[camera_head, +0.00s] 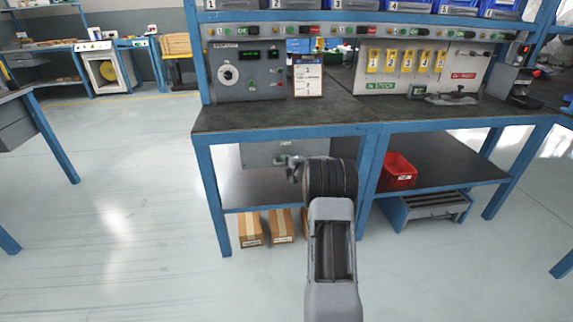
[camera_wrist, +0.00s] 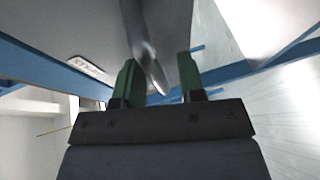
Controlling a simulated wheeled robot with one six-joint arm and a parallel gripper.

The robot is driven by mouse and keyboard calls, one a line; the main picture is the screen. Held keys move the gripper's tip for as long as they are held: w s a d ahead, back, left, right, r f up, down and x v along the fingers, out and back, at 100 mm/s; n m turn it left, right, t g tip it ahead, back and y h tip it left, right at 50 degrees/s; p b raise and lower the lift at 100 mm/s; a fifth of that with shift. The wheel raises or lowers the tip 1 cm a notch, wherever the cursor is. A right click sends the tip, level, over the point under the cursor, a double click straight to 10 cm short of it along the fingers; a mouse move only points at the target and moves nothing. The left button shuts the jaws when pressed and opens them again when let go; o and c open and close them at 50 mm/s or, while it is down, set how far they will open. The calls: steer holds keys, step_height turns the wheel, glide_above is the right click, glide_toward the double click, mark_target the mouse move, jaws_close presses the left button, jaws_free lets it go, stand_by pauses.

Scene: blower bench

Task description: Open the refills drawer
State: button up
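A grey drawer front (camera_head: 262,153) hangs under the left part of the bench top and looks closed. Its label is too small to read in the head view. In the wrist view a grey panel (camera_wrist: 92,25) fills the top, with a partly visible label (camera_wrist: 88,66) that I cannot fully read. A shiny metal handle (camera_wrist: 147,50) comes down between the two green fingers of my gripper (camera_wrist: 160,75). The fingers stand apart with gaps beside the handle. In the head view my gripper (camera_head: 293,168) is in front of the drawer, and my wrist hides its right part.
The blue-framed bench (camera_head: 270,115) carries control panels and a clipboard (camera_head: 307,77). Cardboard boxes (camera_head: 250,228) stand beneath the lower shelf. A red bin (camera_head: 398,171) sits on the right shelf, above a grey unit (camera_head: 430,206). The floor (camera_head: 110,210) at left is clear.

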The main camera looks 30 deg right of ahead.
steer(key=shift+c, duration=0.3)
jaws_close()
